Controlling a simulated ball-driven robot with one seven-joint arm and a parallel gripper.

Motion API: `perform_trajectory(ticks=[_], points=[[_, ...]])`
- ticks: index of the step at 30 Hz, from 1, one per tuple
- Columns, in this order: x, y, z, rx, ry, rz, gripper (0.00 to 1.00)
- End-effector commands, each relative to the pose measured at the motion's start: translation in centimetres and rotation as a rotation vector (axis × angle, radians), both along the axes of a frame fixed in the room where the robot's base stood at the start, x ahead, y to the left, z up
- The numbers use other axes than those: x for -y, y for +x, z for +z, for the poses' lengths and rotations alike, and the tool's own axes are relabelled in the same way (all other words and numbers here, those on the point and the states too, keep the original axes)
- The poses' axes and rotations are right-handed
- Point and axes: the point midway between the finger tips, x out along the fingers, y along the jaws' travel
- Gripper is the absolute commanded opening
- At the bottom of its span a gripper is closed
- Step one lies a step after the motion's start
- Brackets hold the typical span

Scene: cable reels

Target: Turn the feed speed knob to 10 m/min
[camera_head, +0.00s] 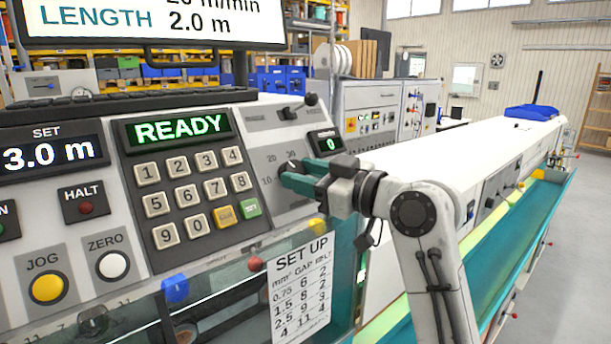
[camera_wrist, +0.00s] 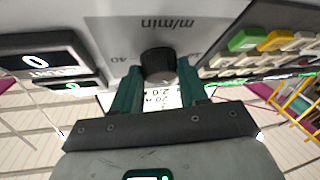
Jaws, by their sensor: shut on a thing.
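The feed speed knob (camera_wrist: 158,66) is dark and round, on a grey panel with an upside-down "m/min" and a "40" mark in the wrist view. My gripper (camera_wrist: 157,88) has its teal fingers on both sides of the knob and is shut on it. In the head view, my gripper (camera_head: 296,176) is at the dial on the panel's right, and its fingers hide most of the knob. The dial's "10" and "20" marks show at its left.
The keypad (camera_head: 195,190) is just left of the dial, below a green READY display (camera_head: 178,129). A lever (camera_head: 290,112) sticks out above the dial. A small display reading 0 (camera_head: 326,143) is at its right. A SET UP sheet (camera_head: 300,288) hangs below.

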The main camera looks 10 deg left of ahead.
Motion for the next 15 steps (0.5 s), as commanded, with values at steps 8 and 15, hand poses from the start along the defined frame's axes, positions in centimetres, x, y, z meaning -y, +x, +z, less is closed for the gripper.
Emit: perform_trajectory(ticks=[8, 15], points=[[0.17, 0.20, -0.32, 0.066, -0.056, 0.060, 0.12], [0.27, 0.47, -0.09, 0.189, -0.160, 0.171, 0.12]])
